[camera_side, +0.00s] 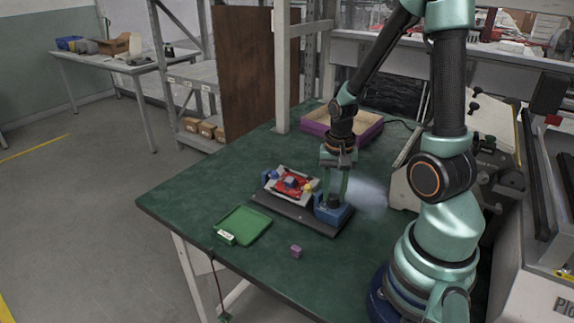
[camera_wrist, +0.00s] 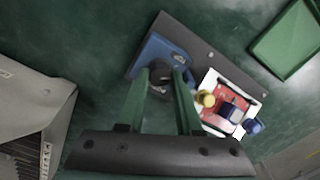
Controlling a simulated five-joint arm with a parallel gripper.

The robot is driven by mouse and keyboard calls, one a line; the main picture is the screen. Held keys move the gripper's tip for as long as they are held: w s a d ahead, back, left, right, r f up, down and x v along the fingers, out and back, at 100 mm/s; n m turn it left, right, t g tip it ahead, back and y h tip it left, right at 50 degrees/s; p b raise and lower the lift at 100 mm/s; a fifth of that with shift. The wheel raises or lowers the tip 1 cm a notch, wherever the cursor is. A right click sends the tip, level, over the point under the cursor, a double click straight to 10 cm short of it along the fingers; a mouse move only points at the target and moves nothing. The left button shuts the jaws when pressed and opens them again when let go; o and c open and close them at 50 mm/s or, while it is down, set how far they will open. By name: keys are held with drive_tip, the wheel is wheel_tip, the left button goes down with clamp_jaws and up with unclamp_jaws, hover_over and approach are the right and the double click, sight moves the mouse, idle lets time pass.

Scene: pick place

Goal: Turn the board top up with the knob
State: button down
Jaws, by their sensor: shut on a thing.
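The board (camera_side: 284,195), red with a pale border and a blue part on its face, hangs in a fixture on a dark base plate (camera_side: 285,212). Its face with the parts shows from above, and it looks somewhat tilted; the exact angle is hard to tell. It also shows in the wrist view (camera_wrist: 214,83). The dark knob (camera_wrist: 160,73) is on the blue block (camera_side: 336,216) at the fixture's near end. My gripper (camera_side: 334,202) points down over that block, its green fingers closed on the knob. The fingers partly hide the knob.
A green tray (camera_side: 244,224) lies left of the fixture, and a small purple cube (camera_side: 296,251) sits in front of it. A purple-sided box (camera_side: 368,131) stands at the back. A yellow part (camera_wrist: 206,98) sits at the board's edge. Green table is clear around these.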

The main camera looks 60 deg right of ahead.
sight(334, 196)
drive_tip(key=shift+n, duration=1)
drive_tip(key=c, duration=0.6)
unclamp_jaws()
drive_tip(key=shift+r, duration=0.15)
drive_tip(key=shift+r, duration=3.95)
